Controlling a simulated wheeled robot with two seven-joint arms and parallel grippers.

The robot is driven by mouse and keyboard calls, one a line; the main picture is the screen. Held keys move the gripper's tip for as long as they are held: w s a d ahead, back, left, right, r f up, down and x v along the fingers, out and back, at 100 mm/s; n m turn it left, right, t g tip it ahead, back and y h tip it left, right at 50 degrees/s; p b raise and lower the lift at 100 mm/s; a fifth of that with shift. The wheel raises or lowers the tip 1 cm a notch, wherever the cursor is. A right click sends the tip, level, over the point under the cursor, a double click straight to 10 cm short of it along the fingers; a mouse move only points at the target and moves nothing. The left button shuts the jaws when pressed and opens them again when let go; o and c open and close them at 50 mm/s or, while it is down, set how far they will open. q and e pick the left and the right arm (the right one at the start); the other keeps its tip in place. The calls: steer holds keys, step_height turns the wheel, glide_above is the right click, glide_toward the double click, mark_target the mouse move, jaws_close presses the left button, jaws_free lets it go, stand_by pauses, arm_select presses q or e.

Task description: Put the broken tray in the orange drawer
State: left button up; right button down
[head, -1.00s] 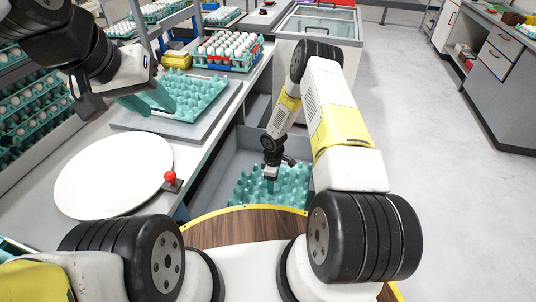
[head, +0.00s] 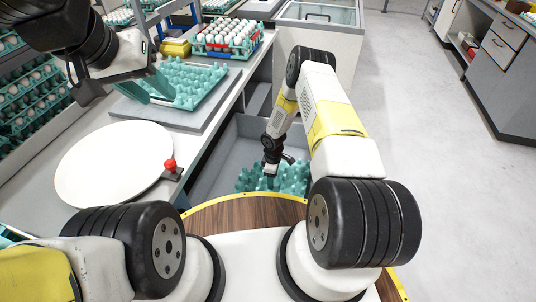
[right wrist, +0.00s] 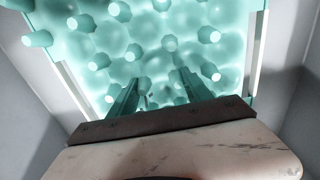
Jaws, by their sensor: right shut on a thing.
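A teal egg tray (head: 293,176) is low inside an open grey-walled drawer (head: 225,146) under the counter. No orange shows on this drawer, and its front is hidden. My right gripper (head: 271,170) reaches down into it and is shut on the tray. In the right wrist view the tray's pegged surface (right wrist: 150,40) fills the space beyond the right fingers (right wrist: 158,85); any break is hard to make out. Whether the tray touches the drawer floor cannot be told. My left gripper (head: 156,92) is over the counter, its teal fingers apart, beside another teal tray (head: 200,82).
The counter holds a grey board (head: 190,116), a white disc (head: 105,160) and a red-knobbed lever (head: 171,168). A tray of eggs (head: 226,40) stands farther back. A wooden, yellow-edged surface (head: 235,212) hides the drawer's near part. Floor at right is clear.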

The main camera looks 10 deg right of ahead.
steer(key=shift+f, duration=0.2)
steer(key=shift+f, duration=0.55)
steer(key=shift+f, duration=0.1)
steer(key=shift+c, duration=1.9)
jaws_free()
step_height(320, 180, up, 46)
